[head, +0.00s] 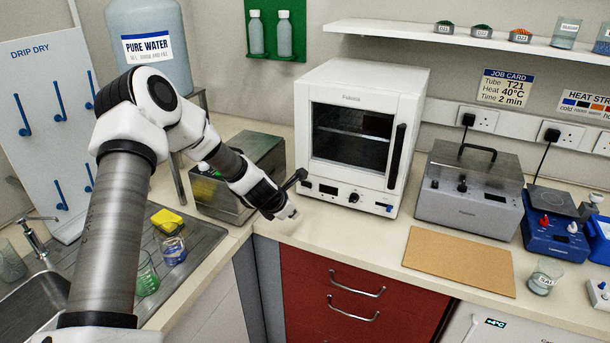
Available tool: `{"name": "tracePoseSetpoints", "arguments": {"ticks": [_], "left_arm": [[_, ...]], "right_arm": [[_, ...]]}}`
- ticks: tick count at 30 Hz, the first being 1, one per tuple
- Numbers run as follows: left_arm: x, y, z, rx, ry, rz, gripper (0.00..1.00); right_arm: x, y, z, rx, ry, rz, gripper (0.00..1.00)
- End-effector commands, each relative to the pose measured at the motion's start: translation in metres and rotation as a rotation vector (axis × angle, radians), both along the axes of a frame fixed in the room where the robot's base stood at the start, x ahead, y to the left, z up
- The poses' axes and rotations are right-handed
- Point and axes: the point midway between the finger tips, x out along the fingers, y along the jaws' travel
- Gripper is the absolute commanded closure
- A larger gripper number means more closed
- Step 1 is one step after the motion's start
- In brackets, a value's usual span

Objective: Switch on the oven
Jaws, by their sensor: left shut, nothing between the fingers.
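The oven (415,82) is a white box with a dark glass door and a black vertical handle, standing at the back of the bench. Its door is shut. Its lower front panel has a small dark display (328,189), a black knob (353,197) and a small blue switch (389,208) at the right. I cannot read the display or tell the switch position. My left gripper (302,174) is shut and empty, in front of the panel's left end. Whether it touches the panel is unclear. My right gripper is out of view.
A grey metal unit (265,150) stands left of the oven, partly behind my left arm. A grey lidded device (465,205) stands to its right. A tan board (458,262) lies on the bench. A sink (40,300) with beakers is at left.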

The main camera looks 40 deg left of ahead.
Motion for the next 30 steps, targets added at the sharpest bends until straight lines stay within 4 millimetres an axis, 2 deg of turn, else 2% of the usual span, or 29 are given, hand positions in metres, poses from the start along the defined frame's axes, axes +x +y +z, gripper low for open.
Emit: {"name": "tracePoseSetpoints", "arguments": {"ticks": [1, 3, 6, 8, 16, 20, 30], "left_arm": [[0.008, 0.016, 0.028, -0.081, -0.049, 0.097, 1.0], [0.016, 0.031, 0.049, -0.177, -0.098, 0.204, 1.0], [0.02, 0.043, 0.062, -0.253, -0.132, 0.282, 1.0], [0.021, 0.045, 0.063, -0.269, -0.139, 0.297, 1.0], [0.021, 0.044, 0.061, -0.265, -0.137, 0.295, 1.0], [0.027, 0.045, 0.05, -0.262, -0.135, 0.294, 1.0], [0.074, 0.05, -0.003, -0.257, -0.135, 0.291, 1.0]], "right_arm": [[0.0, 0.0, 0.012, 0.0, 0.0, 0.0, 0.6], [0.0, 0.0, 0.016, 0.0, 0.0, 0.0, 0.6], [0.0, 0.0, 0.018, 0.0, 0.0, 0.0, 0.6], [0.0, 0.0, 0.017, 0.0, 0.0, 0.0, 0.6], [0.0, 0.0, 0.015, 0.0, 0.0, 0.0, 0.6], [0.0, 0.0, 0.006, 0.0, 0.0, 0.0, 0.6], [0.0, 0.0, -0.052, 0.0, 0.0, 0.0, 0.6]]}}
